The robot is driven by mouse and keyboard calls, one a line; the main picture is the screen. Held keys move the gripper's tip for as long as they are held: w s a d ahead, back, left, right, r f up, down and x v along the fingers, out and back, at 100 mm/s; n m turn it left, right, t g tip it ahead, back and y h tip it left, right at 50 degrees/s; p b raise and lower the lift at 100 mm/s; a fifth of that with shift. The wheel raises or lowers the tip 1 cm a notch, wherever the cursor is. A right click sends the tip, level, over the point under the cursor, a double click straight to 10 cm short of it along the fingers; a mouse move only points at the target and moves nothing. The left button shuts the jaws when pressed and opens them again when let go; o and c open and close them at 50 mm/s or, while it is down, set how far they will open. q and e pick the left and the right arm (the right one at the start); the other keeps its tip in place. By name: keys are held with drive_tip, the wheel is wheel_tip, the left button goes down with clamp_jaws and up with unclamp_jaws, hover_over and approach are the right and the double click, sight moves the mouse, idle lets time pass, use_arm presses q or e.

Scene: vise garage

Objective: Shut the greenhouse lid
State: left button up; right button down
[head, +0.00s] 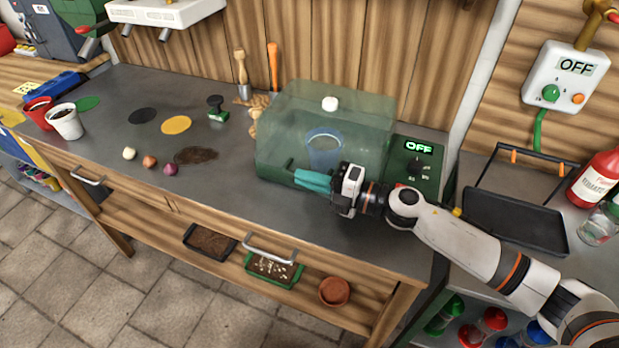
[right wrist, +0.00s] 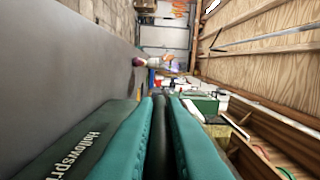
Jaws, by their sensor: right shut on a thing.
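The greenhouse (head: 345,115) is a translucent green box with a white knob on top, standing on the grey workbench. Its lid looks down over a blue pot (head: 324,150) inside; whether the front edge fully meets the base is hidden by my gripper. My right gripper (head: 300,178), with teal fingers, is at the lower front of the greenhouse. It is shut on a dark bar, seemingly the lid's handle (right wrist: 159,140), seen between the fingers in the right wrist view. Beside them there is a dark green lettered front (right wrist: 85,150). My left gripper is not in view.
A control box (head: 415,165) reading OFF adjoins the greenhouse's right side. Bulbs (head: 150,161) and a soil patch (head: 195,155) lie to the left. Cups (head: 66,122) stand at the far left. A black tray (head: 515,218) is on the right-hand surface. The front-middle bench is clear.

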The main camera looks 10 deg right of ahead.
drive_tip(key=shift+f, duration=0.35)
drive_tip(key=c, duration=1.5)
unclamp_jaws()
drive_tip(key=shift+r, duration=0.1)
drive_tip(key=b+v, duration=0.1)
drive_tip(key=v, duration=0.4)
drive_tip(key=b+v, duration=0.2)
drive_tip(key=v, duration=0.3)
drive_tip(key=shift+s+d+f, duration=0.25)
drive_tip(key=shift+d, duration=0.05)
drive_tip(key=shift+s+d+r+b, duration=0.2)
drive_tip(key=shift+s+d+b, duration=0.15)
drive_tip(key=shift+d, duration=0.2)
